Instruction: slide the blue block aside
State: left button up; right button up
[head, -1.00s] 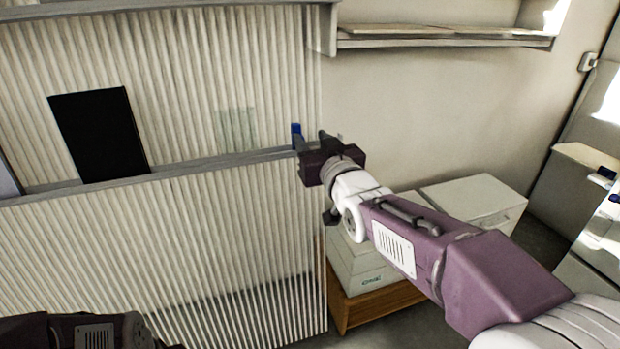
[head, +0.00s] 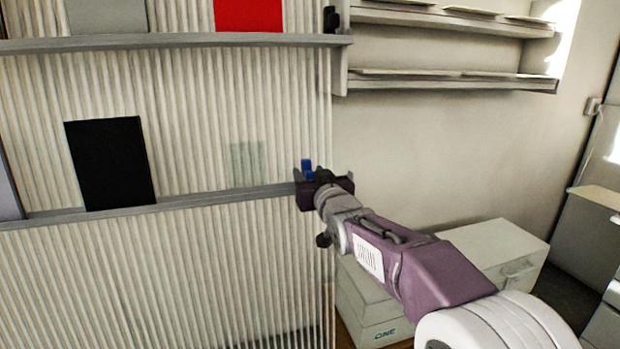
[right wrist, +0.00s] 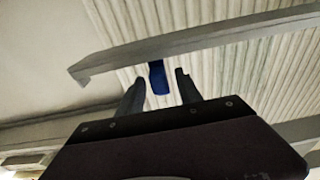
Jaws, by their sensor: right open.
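The small blue block (head: 307,169) stands at the right end of the middle ledge (head: 232,196) of a corrugated panel. My right gripper (head: 323,172) is at that ledge end, right in front of the block and partly covering it. In the right wrist view, the blue block (right wrist: 158,77) shows between the two open fingers of my right gripper (right wrist: 160,92), with a gap on either side. Whether a finger touches it I cannot tell. My left gripper does not show in the head view.
A black panel (head: 110,163) leans on the same ledge to the left. A pale translucent square (head: 247,163) is nearer the block. An upper ledge (head: 170,41) carries a red panel (head: 248,14). Wall shelves (head: 450,82) and white boxes (head: 500,255) are to the right.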

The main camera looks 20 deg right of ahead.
grip_shut()
dwell(1.4)
